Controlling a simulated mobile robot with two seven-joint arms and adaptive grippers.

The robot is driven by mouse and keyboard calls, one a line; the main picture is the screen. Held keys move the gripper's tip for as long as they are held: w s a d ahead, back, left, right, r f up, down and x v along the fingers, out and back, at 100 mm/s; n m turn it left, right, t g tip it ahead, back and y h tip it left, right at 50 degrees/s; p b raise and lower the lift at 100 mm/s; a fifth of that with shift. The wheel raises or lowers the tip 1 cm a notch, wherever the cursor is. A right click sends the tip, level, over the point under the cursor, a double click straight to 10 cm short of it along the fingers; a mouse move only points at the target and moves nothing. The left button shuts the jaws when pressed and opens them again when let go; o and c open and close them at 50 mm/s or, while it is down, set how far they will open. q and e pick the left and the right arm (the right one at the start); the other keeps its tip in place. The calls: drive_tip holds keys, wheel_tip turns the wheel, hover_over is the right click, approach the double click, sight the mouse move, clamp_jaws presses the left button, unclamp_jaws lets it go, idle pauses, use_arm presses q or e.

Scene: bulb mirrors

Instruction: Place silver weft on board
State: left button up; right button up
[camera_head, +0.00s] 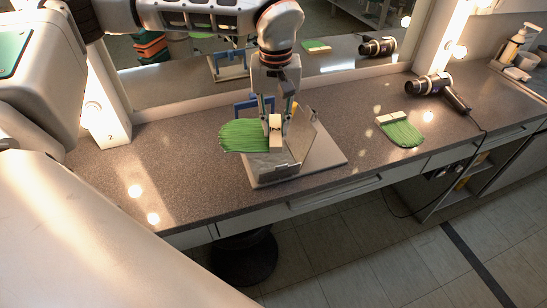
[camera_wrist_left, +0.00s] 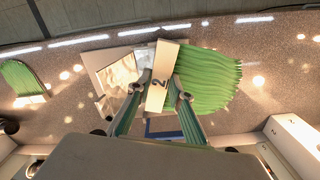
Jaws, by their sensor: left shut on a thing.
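No silver weft shows; the weft (camera_head: 243,136) in my left gripper (camera_head: 276,118) has green strands and a cream band marked 2. My left gripper is shut on that band, and the strands spread out to the left over the board. The weft also shows in the left wrist view (camera_wrist_left: 210,78), strands to the right. The grey board (camera_head: 328,156) stands on the counter under the gripper, with upright plates and a blue part (camera_head: 241,106) behind. I cannot tell whether the weft touches the board. My right gripper is not in view.
A second green weft (camera_head: 402,131) with a cream band lies on the counter to the right. A hair dryer (camera_head: 436,86) with a cord lies beyond it. A mirror (camera_head: 340,60) runs along the back. The counter left of the board is clear.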

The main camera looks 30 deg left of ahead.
use_arm(q)
drive_tip(key=w+a+r+n+b, duration=0.25)
drive_tip(key=w+a+n, duration=0.2)
drive_tip(key=n, duration=0.65)
drive_tip(key=w+a+r+n+b, duration=0.25)
drive_tip(key=w+a+n, duration=0.2)
drive_tip(key=n, duration=0.65)
drive_tip(key=f, duration=0.4)
drive_tip(key=f+b, duration=0.1)
drive_tip(key=f, duration=0.4)
drive_tip(key=f+b, duration=0.1)
drive_tip(key=f, duration=0.3)
drive_tip(key=shift+s+a+f, duration=0.2)
drive_tip(key=shift+a+f, duration=0.15)
drive_tip(key=shift+f+b, duration=0.3)
wheel_tip(320, 180, down, 4)
drive_tip(key=shift+f+b, duration=0.1)
drive_tip(key=shift+b, duration=0.3)
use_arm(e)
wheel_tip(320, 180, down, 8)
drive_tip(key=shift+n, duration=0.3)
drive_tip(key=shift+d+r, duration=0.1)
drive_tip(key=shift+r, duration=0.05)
use_arm(q)
drive_tip(key=o, duration=1)
